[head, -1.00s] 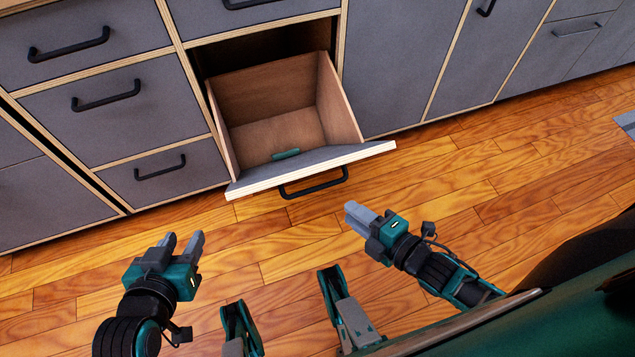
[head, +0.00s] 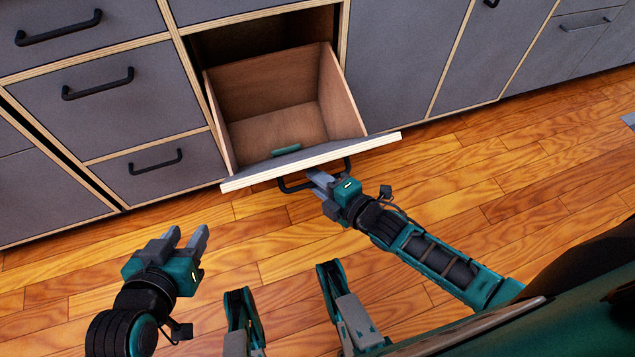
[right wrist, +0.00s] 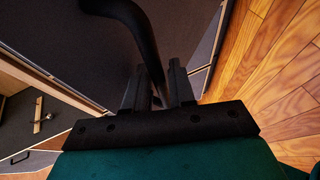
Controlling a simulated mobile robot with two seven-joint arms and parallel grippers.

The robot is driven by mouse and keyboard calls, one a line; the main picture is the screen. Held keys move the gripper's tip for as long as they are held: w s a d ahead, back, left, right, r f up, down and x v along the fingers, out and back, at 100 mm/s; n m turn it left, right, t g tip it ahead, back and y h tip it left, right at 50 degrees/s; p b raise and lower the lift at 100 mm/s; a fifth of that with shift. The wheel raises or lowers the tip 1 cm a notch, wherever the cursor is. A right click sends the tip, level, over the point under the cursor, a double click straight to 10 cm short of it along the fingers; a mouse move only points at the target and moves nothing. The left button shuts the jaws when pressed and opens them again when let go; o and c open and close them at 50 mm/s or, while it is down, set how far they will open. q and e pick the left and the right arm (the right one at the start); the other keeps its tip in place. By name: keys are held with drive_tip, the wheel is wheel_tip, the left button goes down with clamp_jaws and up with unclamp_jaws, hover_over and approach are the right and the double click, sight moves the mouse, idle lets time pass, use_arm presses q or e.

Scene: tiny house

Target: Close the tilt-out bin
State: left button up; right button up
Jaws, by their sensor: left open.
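The tilt-out bin (head: 275,78) is a wooden box with a grey front panel, tilted out of the cabinet in the head view. Its inside is empty except for a small teal piece (head: 286,149) by the front panel. A black handle (head: 296,186) is on the outside of that panel. My right gripper (head: 314,178) is at the handle. In the right wrist view the handle bar (right wrist: 143,40) runs down between its fingers (right wrist: 160,85); whether they clamp it is unclear. My left gripper (head: 188,237) is open and empty, low over the floor at left.
Grey drawers with black handles (head: 98,84) stand left of the bin, closed. Flat grey cabinet doors (head: 400,60) are to its right. The wooden floor (head: 500,190) in front is clear.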

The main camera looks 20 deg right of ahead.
drive_tip(key=shift+w, duration=0.2)
clamp_jaws()
idle(0.4)
